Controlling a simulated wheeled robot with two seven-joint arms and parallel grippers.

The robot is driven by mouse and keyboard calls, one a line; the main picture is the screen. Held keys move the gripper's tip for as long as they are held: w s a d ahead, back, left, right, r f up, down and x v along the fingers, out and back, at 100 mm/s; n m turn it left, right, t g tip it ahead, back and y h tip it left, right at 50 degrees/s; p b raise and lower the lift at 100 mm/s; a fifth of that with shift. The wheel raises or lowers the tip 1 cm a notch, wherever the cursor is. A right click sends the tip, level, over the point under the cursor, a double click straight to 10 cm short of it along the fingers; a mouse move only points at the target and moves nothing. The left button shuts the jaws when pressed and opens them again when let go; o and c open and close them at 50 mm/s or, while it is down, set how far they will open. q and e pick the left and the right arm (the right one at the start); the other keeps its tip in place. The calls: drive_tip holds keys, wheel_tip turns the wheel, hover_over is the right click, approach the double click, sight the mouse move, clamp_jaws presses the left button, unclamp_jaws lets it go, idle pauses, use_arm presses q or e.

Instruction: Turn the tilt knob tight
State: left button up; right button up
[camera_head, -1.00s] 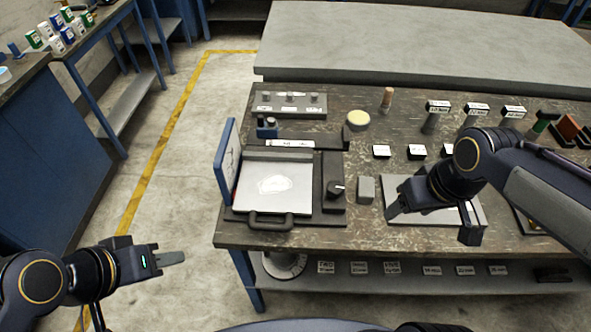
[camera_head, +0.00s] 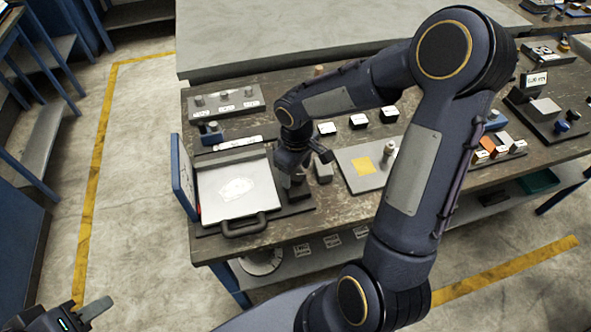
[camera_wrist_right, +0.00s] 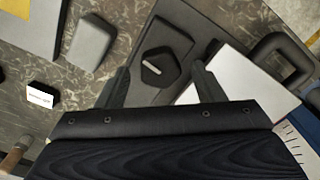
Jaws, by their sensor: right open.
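The black tilt knob (camera_wrist_right: 159,70), with a white line on its top, sits on the dark side strip (camera_wrist_right: 165,38) of the device. My right gripper (camera_wrist_right: 160,80) is open, pointing down, with one finger on each side of the knob in the wrist view. I cannot tell whether the fingers touch it or how far above it they are. In the head view my right gripper (camera_head: 297,180) is over the strip and hides the knob. The device's white panel (camera_head: 236,189) lies left of it. My left gripper (camera_head: 90,312) is partly visible at the bottom left, away from the table.
A grey block (camera_wrist_right: 91,42) stands beside the strip. A black handle (camera_head: 243,225) is at the device's front, and a blue upright plate (camera_head: 184,178) at its left. A grey plate with a yellow square (camera_head: 362,165) lies to the right.

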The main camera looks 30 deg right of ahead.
drive_tip(key=shift+f, duration=0.3)
drive_tip(key=c, duration=1)
